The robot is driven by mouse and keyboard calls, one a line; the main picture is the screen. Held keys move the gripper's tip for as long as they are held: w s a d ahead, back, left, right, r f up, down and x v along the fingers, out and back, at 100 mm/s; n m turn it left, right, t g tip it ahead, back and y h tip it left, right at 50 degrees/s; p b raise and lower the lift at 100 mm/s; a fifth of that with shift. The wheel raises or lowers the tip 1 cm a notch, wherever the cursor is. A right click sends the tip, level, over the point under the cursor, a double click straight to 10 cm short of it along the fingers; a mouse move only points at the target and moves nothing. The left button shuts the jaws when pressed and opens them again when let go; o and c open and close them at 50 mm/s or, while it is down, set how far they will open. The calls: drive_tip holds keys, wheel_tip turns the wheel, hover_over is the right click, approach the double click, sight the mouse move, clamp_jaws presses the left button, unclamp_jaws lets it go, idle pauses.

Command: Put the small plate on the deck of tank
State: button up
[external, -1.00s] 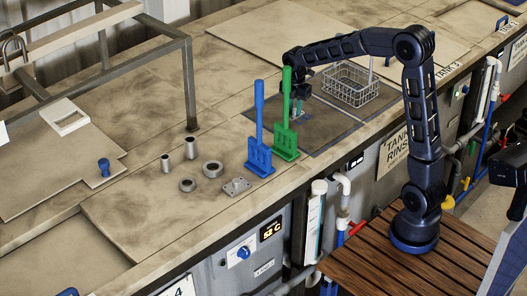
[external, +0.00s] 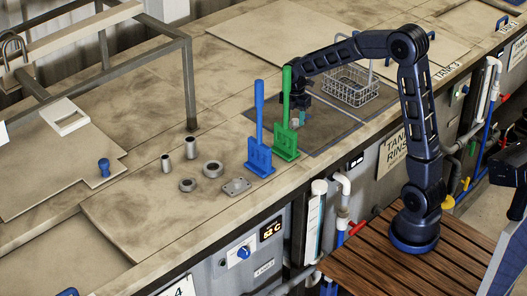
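A small grey plate (external: 236,186) with holes lies flat on the beige deck (external: 130,200), left of the blue upright tool. My gripper (external: 300,112) is over the dark tank area behind the green upright tool, to the right of and farther back than the plate. The green tool partly hides it. Something small and teal shows at its tips, but I cannot tell whether it is held or whether the fingers are open.
A blue tool (external: 259,130) and a green tool (external: 287,120) stand upright between my gripper and the plate. Several metal rings and cylinders sit left of the plate, including a ring (external: 212,163). A wire basket (external: 351,88) is right of my gripper.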

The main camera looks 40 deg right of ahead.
sight(295, 120)
drive_tip(key=shift+r, duration=0.1)
wheel_tip(295, 120, up, 12)
drive_tip(key=s+d+r+m+t, duration=0.1)
drive_tip(key=s+r+m, duration=0.1)
drive_tip(key=s+m, duration=0.5)
drive_tip(key=s+d+r+m+t, duration=0.1)
drive_tip(key=s+d+r+m, duration=0.15)
drive_tip(key=s, duration=0.75)
drive_tip(key=s+d+f+m+t, duration=0.1)
drive_tip(key=s+f+m, duration=0.3)
drive_tip(key=s+m, duration=0.7)
drive_tip(key=s+t, duration=0.1)
drive_tip(key=s, duration=0.5)
drive_tip(key=shift+s+d+f+t, duration=0.15)
drive_tip(key=shift+s+d+t, duration=0.05)
drive_tip(key=shift+t, duration=0.1)
